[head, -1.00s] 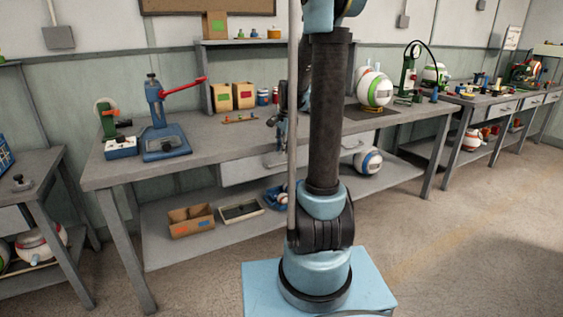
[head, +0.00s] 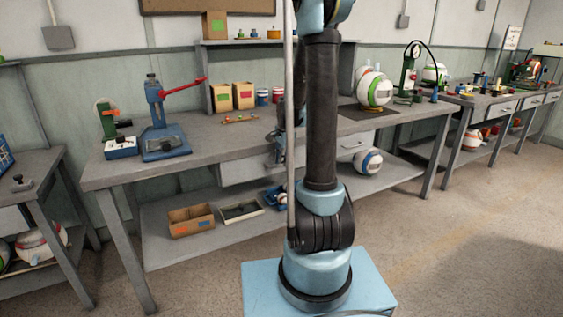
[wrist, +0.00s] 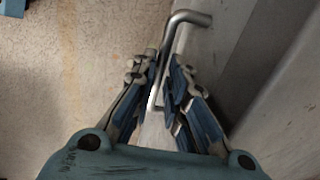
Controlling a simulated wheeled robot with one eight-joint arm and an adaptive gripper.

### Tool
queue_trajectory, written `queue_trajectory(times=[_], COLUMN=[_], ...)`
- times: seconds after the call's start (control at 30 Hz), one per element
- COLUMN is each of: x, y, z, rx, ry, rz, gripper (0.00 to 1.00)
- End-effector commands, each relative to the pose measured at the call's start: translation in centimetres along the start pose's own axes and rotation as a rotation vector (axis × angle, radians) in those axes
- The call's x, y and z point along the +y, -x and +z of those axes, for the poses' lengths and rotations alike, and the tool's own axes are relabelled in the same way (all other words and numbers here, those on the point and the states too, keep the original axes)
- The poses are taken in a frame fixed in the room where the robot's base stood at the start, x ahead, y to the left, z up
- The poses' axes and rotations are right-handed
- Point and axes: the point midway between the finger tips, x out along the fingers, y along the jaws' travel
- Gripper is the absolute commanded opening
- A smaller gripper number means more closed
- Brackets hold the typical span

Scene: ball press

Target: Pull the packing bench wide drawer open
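The packing bench's wide drawer (head: 242,171) is a grey front under the middle of the worktop, partly hidden by my arm in the head view. I cannot see a clear gap showing how far it stands out. Its metal bar handle (wrist: 187,19) shows in the wrist view, bending toward the pale drawer front (wrist: 208,38). My gripper (wrist: 161,68) has its two fingers close on either side of the bar, and they look shut on it. In the head view my gripper (head: 276,150) is at the drawer front, small and partly behind my arm.
The grey bench (head: 205,150) carries a blue lever press (head: 163,130), cartons and a striped ball (head: 375,90). The lower shelf holds a cardboard box (head: 191,220) and another ball (head: 368,161). The floor in front is clear.

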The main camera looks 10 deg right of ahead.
Motion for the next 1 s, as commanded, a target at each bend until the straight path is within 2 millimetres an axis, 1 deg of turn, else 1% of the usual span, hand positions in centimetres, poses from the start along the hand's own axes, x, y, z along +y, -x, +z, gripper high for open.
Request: queue_trajectory(times=[0.27,0.37,0.47,0.57,0.67,1.0], x=[0.1,0.4,1.4,2.9,5.0,13.6], y=[0.0,0.1,0.3,0.5,0.9,2.5], z=[0.0,0.0,0.0,0.1,0.1,0.2], rx=[0.000,0.000,-0.001,-0.001,-0.002,-0.002], ry=[0.000,-0.001,-0.002,-0.001,-0.003,-0.004], rz=[0.000,0.000,0.001,0.001,0.002,0.003], gripper=[0.00,0.00,0.00,0.00,0.00,0.00])
